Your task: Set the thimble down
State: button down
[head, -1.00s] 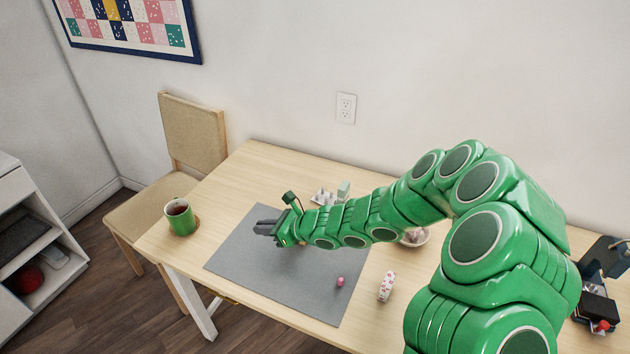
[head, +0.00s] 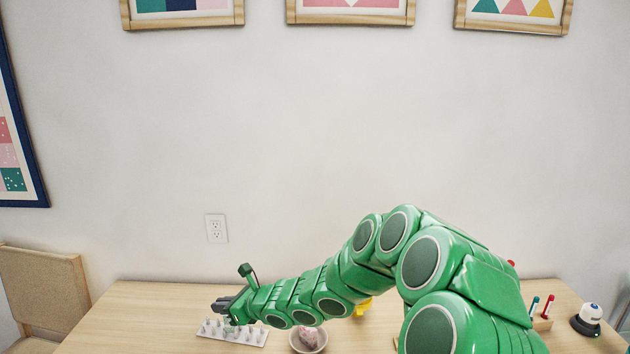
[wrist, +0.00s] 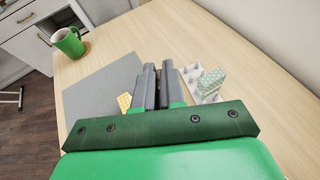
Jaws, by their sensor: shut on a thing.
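My gripper (head: 222,304) is at the left end of my outstretched arm, above the table. Its two grey fingers (wrist: 158,86) are close together, with a narrow dark gap between them. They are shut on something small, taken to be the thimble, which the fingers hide. A white peg rack (head: 234,333) lies on the table below and beside the gripper. In the wrist view, the rack (wrist: 200,92) is just right of the fingers, with a pale green dotted block (wrist: 211,82) by it.
A grey mat (wrist: 92,92) and a yellow checked block (wrist: 124,103) are left of the fingers; a green mug (wrist: 69,43) stands beyond. A bowl (head: 309,345) stands right of the rack. A marker stand (head: 543,322) and a white-topped item (head: 590,313) are far right.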

jog(key=w+d+r+m+t+h, duration=0.2)
jog(key=w+d+r+m, duration=0.1)
jog(key=d, duration=0.9)
jog(key=w+d+r+m+t+h, duration=0.3)
jog(key=d+r, duration=0.3)
jog(key=d, duration=0.7)
jog(key=w+d+r+m+t+h, duration=0.2)
jog(key=w+d+r+m+h, duration=0.1)
jog(key=d, duration=1)
jog(key=shift+w+d+r+m, duration=0.2)
jog(key=shift+w+r+m, duration=0.2)
jog(key=shift+w+r, duration=0.4)
jog(key=shift+s, duration=0.1)
jog(key=shift+s+d+f+n+g+y, duration=0.45)
jog(key=shift+s+d+f+n+y, duration=0.8)
jog(key=shift+f, duration=4.25)
jog(key=shift+s+d+f+n+g+y, duration=0.55)
jog(key=shift+s+d+f, duration=1.25)
jog(key=shift+f, duration=3.65)
jog(key=shift+s+d+f+n+g+y, duration=0.4)
jog(key=shift+s+d+f+n+y, duration=1.15)
jog(key=shift+f, duration=3.95)
jog(key=shift+s+a+f+m+h, duration=0.1)
jog(key=shift+s+a+m+h, duration=0.45)
jog(key=shift+a+h, duration=0.1)
jog(key=c, duration=1.2)
grip_release()
